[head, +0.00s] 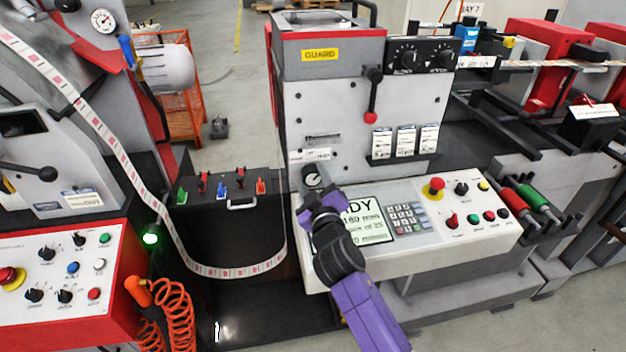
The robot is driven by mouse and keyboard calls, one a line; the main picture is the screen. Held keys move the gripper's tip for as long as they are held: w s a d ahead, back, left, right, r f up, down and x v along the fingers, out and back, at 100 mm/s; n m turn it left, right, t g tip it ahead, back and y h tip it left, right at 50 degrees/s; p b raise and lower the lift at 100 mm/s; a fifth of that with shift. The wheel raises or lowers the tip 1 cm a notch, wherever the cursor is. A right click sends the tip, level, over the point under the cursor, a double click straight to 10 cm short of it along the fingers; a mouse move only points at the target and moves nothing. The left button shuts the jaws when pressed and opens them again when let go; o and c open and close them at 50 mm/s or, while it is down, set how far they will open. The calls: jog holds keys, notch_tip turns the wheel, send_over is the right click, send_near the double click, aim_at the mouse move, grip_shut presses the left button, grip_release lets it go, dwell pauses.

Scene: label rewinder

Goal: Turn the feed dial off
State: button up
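A round black dial (312,178) with a white pointer mark sits low on the grey machine front, under a small white label (316,155) too small to read. It looks like the feed dial, but its name cannot be read. My purple gripper (314,195) is right in front of its lower edge, reaching up from below. I cannot tell whether the fingers touch the dial or how far apart they are. The dial's lower part is hidden by my gripper.
A control console (450,238) with a keypad and red emergency stop (436,187) lies to the right; my arm covers part of its screen (368,218). A label strip (240,271) loops at left. Two black knobs (427,56) and a red-tipped lever (371,100) are above.

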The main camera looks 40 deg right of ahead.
jog(key=shift+c, duration=1.4)
jog(key=shift+n, duration=0.3)
jog(key=n+p, duration=0.1)
jog(key=n, duration=0.1)
jog(key=shift+a+n, duration=0.1)
jog(key=shift+n, duration=0.3)
jog(key=shift+n+p, duration=0.8)
jog(key=shift+n, duration=1.3)
jog(key=shift+f, duration=0.1)
jog(key=o, duration=1.4)
jog(key=shift+c, duration=0.2)
